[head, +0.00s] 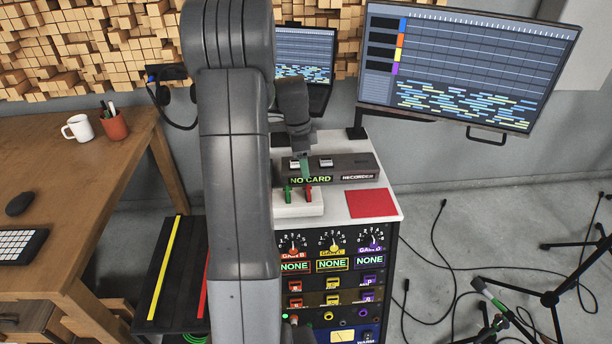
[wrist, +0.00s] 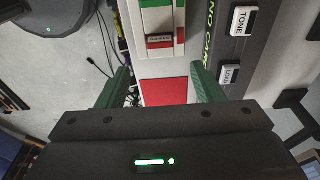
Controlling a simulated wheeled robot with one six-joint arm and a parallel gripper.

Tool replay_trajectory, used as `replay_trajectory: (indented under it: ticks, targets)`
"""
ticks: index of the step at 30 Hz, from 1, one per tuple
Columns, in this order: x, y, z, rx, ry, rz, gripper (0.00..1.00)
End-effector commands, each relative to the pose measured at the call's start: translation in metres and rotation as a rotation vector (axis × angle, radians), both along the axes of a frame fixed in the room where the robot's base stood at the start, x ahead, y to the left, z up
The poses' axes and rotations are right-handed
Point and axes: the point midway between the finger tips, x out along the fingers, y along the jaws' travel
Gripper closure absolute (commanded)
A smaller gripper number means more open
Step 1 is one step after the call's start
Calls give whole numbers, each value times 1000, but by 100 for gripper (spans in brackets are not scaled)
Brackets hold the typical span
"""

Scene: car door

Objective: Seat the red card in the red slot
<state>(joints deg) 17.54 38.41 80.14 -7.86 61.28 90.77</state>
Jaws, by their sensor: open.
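My gripper (head: 304,172) hangs over the white cabinet top, just behind the white holder; its green fingers are apart and empty in the wrist view (wrist: 163,84). The red card (head: 308,193) seems to stand upright in the white holder (head: 297,210), right of a green one (head: 288,195). In the wrist view the red piece (wrist: 160,41) with a dark label lies beyond the fingertips. A flat red square (head: 372,203) lies on the cabinet top and shows between the fingers (wrist: 165,91). I cannot make out a red slot for certain.
A dark recorder box (head: 345,168) reading "NO CARD" stands behind the holder. The cabinet front (head: 335,290) carries knobs and labels reading "NONE". A wooden desk (head: 60,170) is at left, a large monitor (head: 465,65) at upper right. Cables and stands are on the floor at right.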

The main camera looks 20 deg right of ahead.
Motion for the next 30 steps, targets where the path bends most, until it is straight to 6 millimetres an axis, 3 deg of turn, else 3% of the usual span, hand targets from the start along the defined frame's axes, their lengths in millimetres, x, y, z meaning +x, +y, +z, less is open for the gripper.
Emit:
replay_trajectory:
  ticks: [6,19,23,30]
  targets:
    - [1,2,22,0,0,0,39]
    - [1,2,21,0,1,0,39]
    - [0,1,9,1,4,0,39]
    - [-2,-4,-34,1,5,-1,39]
